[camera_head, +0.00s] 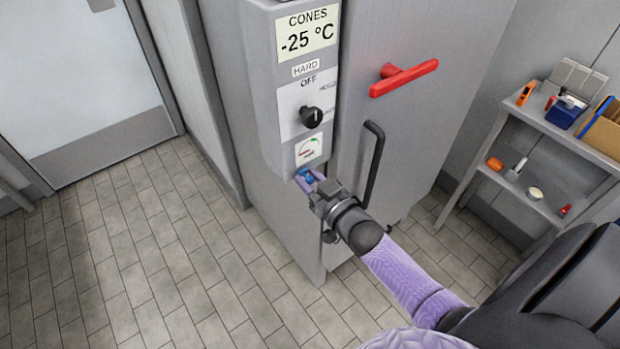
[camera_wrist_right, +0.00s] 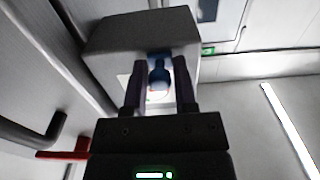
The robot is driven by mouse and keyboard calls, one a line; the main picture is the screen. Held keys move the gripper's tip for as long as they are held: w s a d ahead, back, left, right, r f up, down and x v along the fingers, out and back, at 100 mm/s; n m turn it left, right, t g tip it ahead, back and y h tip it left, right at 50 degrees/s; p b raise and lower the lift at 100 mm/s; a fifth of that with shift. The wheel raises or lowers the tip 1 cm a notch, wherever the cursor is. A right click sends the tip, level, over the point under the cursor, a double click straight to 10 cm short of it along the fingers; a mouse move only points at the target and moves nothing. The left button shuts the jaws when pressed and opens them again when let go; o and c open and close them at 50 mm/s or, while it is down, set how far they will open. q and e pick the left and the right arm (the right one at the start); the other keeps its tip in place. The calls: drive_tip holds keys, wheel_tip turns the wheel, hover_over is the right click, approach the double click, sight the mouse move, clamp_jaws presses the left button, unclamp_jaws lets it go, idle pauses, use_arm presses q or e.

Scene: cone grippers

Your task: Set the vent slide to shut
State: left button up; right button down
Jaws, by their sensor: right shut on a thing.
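The grey cone cabinet's control box (camera_head: 275,110) carries a small label with a curved arrow (camera_head: 309,148) at its lower end. A blue piece (camera_head: 307,176), which looks like the vent slide's knob, sits under that label. My right gripper (camera_head: 311,181) reaches up to it from below and is shut on it. In the right wrist view the blue knob (camera_wrist_right: 158,74) stands between the two dark fingers of the gripper (camera_wrist_right: 161,82). The slide's track and its end marks are hidden or too small to read. My left gripper is not in view.
A black door handle (camera_head: 373,165) stands out just right of my right gripper, with a red lever (camera_head: 403,78) above. A black dial (camera_head: 311,117) is on the control box. A shelf (camera_head: 560,135) with tools stands right. The floor at left is clear.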

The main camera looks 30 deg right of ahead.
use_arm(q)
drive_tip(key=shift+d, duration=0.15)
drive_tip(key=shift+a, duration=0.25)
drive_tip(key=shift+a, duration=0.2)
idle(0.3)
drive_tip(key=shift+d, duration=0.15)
